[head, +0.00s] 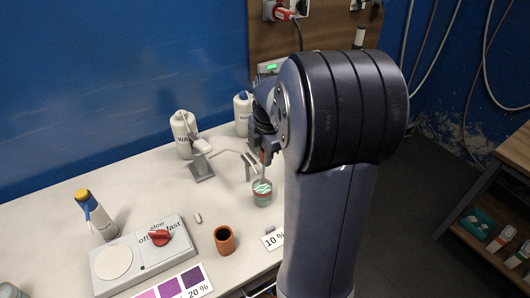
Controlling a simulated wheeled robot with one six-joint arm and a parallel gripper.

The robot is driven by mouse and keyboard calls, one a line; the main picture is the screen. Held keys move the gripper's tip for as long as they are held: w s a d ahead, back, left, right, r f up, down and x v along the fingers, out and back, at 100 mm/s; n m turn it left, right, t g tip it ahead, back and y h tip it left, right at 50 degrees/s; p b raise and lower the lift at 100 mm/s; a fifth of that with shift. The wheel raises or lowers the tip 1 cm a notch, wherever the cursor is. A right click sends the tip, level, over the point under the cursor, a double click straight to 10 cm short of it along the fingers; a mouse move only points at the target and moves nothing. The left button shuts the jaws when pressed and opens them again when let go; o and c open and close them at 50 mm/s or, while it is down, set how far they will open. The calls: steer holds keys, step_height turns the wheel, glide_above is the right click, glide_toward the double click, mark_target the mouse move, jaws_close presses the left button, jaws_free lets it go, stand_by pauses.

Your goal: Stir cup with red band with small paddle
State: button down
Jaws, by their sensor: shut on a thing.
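My gripper (264,152) is shut on the small paddle (263,172), seen as a thin upright piece just below the jaws. The paddle's lower end meets the mouth of a small cup (262,196) with greenish contents and a reddish band; its tip is hidden there. The cup stands on the bench to the left of my arm, directly below my gripper. My arm covers the bench to the right of the cup and part of the jaws.
A grey stand with a side arm (203,170) is close to the left of the cup. White bottles (184,134) stand behind. A brown-orange pot (224,240), a stirrer plate with a red knob (145,255) and a 10 % card (272,240) are in front. Free bench lies at left.

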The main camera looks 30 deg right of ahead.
mark_target(265, 172)
steer(key=shift+w+f+b, duration=0.2)
steer(key=shift+f+b, duration=2.15)
steer(key=shift+f, duration=1.25)
steer(key=shift+s, duration=0.1)
